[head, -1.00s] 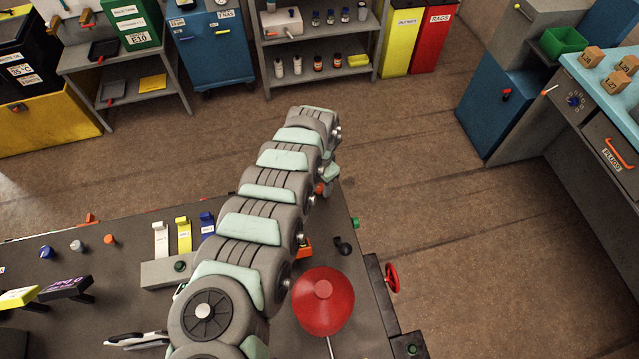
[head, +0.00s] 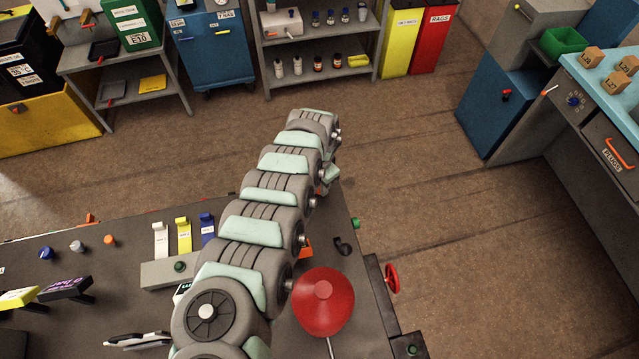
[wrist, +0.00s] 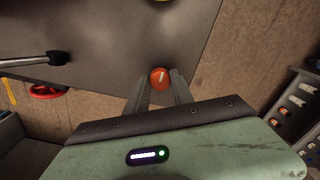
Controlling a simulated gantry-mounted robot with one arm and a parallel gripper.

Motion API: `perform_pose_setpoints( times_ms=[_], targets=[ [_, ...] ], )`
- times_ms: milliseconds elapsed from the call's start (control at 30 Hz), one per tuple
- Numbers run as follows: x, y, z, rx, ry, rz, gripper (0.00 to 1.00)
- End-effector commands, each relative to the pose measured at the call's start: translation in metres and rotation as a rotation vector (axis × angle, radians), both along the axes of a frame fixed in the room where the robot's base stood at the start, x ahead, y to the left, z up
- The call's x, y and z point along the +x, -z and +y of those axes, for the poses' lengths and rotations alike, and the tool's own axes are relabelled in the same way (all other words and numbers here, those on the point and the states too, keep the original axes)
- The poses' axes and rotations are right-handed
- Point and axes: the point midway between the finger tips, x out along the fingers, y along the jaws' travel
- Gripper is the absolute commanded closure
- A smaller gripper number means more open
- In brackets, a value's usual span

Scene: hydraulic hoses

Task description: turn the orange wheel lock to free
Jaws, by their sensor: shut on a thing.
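The orange wheel lock (wrist: 159,78) shows in the wrist view as a small round orange knob with a slanted white mark, near the edge of the dark bench top (wrist: 105,70). My gripper (wrist: 160,87) is shut on the knob, with one grey finger on each side of it. In the head view my arm hides the gripper and the knob. Lettering around the knob cannot be made out.
A red ball-shaped thing (head: 323,302) stands on the bench beside my arm. A red handwheel (head: 392,279) is at the bench's right side. A black curved part (head: 343,246) sits near the edge. Open floor (head: 430,200) lies beyond.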

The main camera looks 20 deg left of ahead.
Motion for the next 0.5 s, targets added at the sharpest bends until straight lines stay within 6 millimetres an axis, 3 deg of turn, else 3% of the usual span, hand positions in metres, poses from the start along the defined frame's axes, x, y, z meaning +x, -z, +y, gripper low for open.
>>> perform_pose_setpoints(
  times_ms=[500],
  targets=[
    [-0.0001, -0.0017, -0.0004, 0.0, -0.053, 0.001, 1.0]
  ],
)
